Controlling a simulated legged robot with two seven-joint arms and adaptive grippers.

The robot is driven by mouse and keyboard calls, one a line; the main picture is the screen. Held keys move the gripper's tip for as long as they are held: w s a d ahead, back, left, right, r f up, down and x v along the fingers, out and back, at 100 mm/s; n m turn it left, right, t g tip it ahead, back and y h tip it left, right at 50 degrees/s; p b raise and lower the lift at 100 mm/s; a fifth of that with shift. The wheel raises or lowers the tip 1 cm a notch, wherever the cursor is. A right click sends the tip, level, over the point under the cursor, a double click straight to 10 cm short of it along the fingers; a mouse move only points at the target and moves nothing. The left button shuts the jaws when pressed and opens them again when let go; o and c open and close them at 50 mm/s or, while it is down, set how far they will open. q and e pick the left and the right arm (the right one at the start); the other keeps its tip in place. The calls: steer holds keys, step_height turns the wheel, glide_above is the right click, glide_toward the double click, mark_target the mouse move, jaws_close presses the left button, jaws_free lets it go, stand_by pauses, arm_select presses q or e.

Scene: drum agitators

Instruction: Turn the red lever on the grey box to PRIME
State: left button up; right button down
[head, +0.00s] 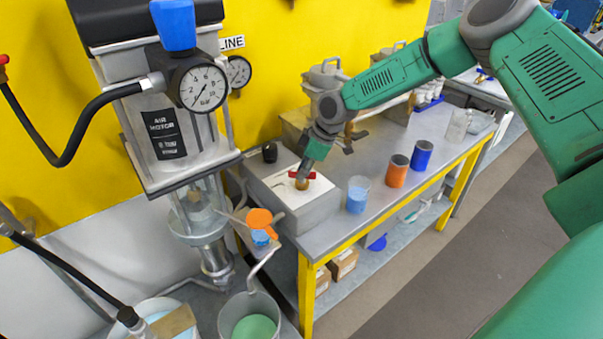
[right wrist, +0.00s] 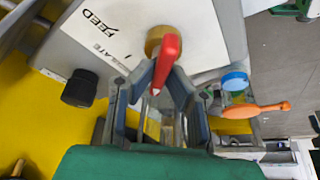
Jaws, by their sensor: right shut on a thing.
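The grey box (head: 312,217) stands on the near left end of the metal bench, with a white label plate on top. The red lever (head: 311,175) sits over a brass hub (head: 301,184) on that plate. My right gripper (head: 312,154) reaches down to it from behind. In the right wrist view the red lever (right wrist: 167,62) runs from the brass hub (right wrist: 155,38) in between my fingers, which are shut on it. The plate reads FEED (right wrist: 97,28) and a partly covered word ending in LATE. I cannot read PRIME. My left gripper is out of view.
A blue cup (head: 358,195), an orange can (head: 395,171) and a blue can (head: 421,156) stand right of the box. A black knob (head: 269,152) is behind it. The air motor (head: 165,130) with gauges rises on the left, above a bucket (head: 250,316).

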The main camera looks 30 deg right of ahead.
steer(key=shift+d+f, duration=0.1)
steer(key=shift+d, duration=0.05)
steer(key=c, duration=1.6)
jaws_free()
steer(key=shift+d, duration=0.1)
steer(key=v, duration=1.1)
steer(key=shift+d+r, duration=0.2)
steer(key=shift+r, duration=0.15)
